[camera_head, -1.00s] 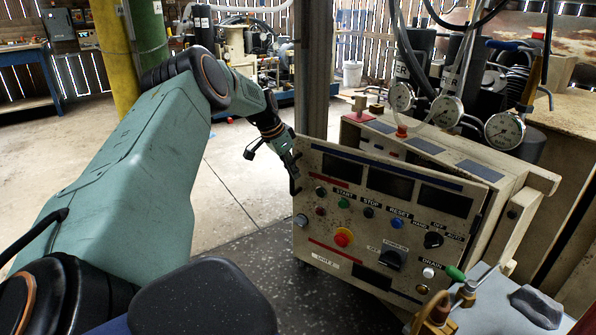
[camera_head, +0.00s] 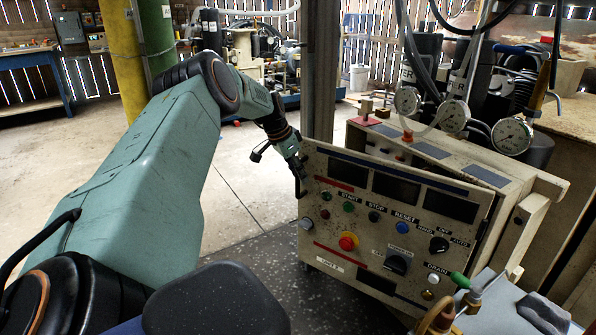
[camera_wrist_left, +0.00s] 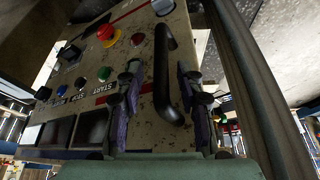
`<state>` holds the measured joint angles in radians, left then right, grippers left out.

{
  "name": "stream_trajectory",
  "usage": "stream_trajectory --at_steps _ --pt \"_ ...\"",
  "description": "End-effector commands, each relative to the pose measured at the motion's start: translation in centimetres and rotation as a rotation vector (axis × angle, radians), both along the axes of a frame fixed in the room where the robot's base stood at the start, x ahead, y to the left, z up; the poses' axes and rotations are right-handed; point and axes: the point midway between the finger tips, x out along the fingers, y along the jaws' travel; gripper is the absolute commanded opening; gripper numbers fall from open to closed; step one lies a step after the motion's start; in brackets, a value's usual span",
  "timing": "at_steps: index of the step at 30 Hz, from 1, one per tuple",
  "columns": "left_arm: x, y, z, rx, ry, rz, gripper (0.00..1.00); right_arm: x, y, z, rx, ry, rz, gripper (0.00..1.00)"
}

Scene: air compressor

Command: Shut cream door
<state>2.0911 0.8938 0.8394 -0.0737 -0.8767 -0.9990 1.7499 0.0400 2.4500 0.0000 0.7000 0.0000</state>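The cream door (camera_head: 385,270) is a worn panel with screens, buttons and knobs. It stands partly open in front of its cream cabinet (camera_head: 450,152), with its left edge swung out. A black bar handle (camera_wrist_left: 162,75) is on the door near that free edge. My left gripper (camera_head: 301,178) is at the door's upper left edge. In the left wrist view my left gripper (camera_wrist_left: 158,85) is open, with one finger on each side of the handle and gaps visible between. My right gripper is not in view.
Gauges (camera_head: 453,115) and hoses stand above and behind the cabinet. A dark post (camera_head: 318,75) rises behind my left gripper. Floor left of the door is clear.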

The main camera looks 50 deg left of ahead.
Motion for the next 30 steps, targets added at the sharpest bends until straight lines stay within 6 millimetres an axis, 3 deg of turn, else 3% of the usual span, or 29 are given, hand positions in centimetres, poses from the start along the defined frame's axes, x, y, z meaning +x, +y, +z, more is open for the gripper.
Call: stream_trajectory --at_steps 11,30 --pt "-0.2 0.2 0.9 0.001 -0.003 0.001 0.37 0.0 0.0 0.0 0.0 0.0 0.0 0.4" --pt "-3.5 0.8 8.9 0.0 -0.006 0.0 0.37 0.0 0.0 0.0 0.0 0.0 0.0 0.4"
